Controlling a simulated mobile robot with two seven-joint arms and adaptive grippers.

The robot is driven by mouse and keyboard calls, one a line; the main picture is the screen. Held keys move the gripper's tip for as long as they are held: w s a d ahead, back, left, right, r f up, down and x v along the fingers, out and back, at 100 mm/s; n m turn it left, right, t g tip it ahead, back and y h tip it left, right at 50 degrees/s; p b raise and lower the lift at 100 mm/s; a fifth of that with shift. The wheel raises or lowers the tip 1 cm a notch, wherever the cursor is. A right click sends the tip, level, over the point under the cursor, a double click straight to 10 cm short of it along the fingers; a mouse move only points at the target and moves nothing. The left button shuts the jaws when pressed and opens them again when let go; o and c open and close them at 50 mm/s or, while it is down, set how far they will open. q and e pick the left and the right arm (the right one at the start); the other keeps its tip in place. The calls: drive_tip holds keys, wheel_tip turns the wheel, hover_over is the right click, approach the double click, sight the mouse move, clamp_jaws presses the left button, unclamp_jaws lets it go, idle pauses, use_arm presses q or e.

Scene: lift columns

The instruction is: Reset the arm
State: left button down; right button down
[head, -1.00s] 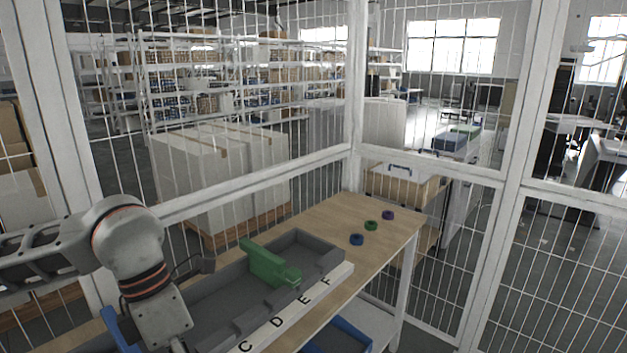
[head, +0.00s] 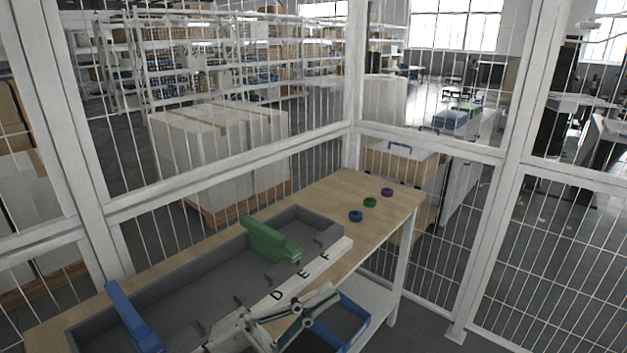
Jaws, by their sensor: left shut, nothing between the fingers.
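My left gripper (head: 318,306) is at the bottom middle, in front of the lettered edge of the grey tray. It is shut and holds nothing. Its white and grey body partly covers the lettered edge. My right gripper is out of view. The long grey tray (head: 190,279) lies on the wooden table (head: 385,210). A green block (head: 266,240) stands across the far part of the tray and a blue one (head: 132,318) across the near part.
A blue ring (head: 355,216), a green ring (head: 369,202) and a purple ring (head: 387,192) lie at the table's far right. A blue bin (head: 352,333) sits on the lower shelf. Wire fencing (head: 240,160) stands behind and right of the table.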

use_arm(q)
drive_tip(key=w+a+f+n+t+y, duration=0.1)
drive_tip(key=a+f+n+t+y, duration=0.25)
drive_tip(key=f+n+y, duration=0.35)
drive_tip(key=w+a+f+n+t+y, duration=0.2)
drive_tip(key=a+f+n, duration=0.3)
drive_tip(key=f, duration=0.3)
drive_tip(key=w+a+f+n+t+y, duration=0.1)
drive_tip(key=a+f+n+t+y, duration=0.1)
drive_tip(key=a+f+n+y, duration=0.5)
drive_tip(key=s+a+f+n+g+y, duration=0.1)
drive_tip(key=s+a+f+n+g, duration=0.1)
drive_tip(key=s+f, duration=0.5)
drive_tip(key=s+a+f+n+g+y, duration=0.2)
drive_tip(key=s+f, duration=0.4)
drive_tip(key=f, duration=0.7)
drive_tip(key=a+g, duration=0.1)
drive_tip(key=a, duration=0.1)
drive_tip(key=shift+s+a+f, duration=0.3)
drive_tip(key=shift+s+a, duration=0.05)
drive_tip(key=shift+s, duration=0.05)
